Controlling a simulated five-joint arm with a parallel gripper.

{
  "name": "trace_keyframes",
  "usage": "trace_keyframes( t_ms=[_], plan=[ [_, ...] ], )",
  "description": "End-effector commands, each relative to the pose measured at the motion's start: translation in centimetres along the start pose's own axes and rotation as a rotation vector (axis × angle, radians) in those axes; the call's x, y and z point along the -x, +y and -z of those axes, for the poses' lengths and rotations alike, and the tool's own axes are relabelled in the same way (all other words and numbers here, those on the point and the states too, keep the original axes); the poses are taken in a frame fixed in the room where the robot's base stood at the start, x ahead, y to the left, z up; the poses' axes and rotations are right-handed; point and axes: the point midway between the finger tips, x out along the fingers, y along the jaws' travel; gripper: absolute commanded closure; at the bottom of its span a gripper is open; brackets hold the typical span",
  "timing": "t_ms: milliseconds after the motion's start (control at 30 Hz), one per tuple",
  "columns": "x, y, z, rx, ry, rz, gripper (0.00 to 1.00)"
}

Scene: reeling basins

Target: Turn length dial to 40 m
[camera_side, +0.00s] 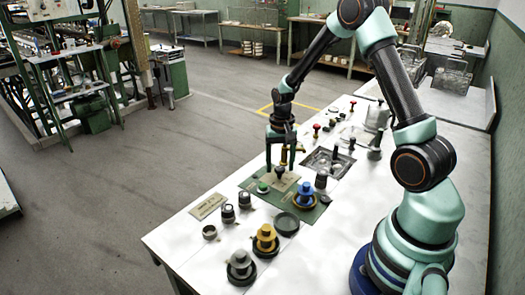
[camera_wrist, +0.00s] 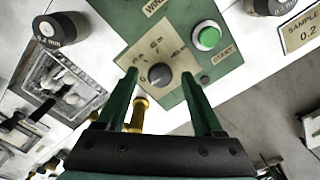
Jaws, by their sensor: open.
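The length dial (camera_wrist: 160,75) is a small dark round knob on a beige scale plate (camera_wrist: 150,55), set in a green panel (camera_wrist: 205,65). Small markings ring the dial, but its pointer and most of the text are too small to read surely. My gripper (camera_wrist: 159,78) is open, with one green finger on each side of the dial and a gap to it in the wrist view. In the side view my gripper (camera_side: 280,168) points down over the panel (camera_side: 312,211) at the dial (camera_side: 280,171). Whether the fingertips reach the dial's height is unclear.
A green start button (camera_wrist: 207,38) sits beside the dial. A blue-topped spool (camera_side: 305,194), a dark dish (camera_side: 287,223), a yellow spool (camera_side: 265,239) and a grey spool (camera_side: 240,264) stand nearby.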

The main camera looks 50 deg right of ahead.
Motion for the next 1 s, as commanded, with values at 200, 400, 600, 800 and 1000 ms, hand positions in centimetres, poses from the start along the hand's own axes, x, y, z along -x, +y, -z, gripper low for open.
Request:
trace_keyframes(
  t_ms=[200,400,600,800,1000],
  plan=[
    [-0.26,0.0,0.01,0.0,0.0,0.0,0.31],
    [-0.23,0.0,0.01,0.0,0.0,0.0,0.69],
    [-0.22,0.0,0.01,-0.001,0.0,0.0,1.0],
    [-0.2,0.0,0.01,-0.026,0.0,0.0,1.0],
    [-0.19,0.0,0.02,-0.118,0.0,0.0,1.0]
  ],
)
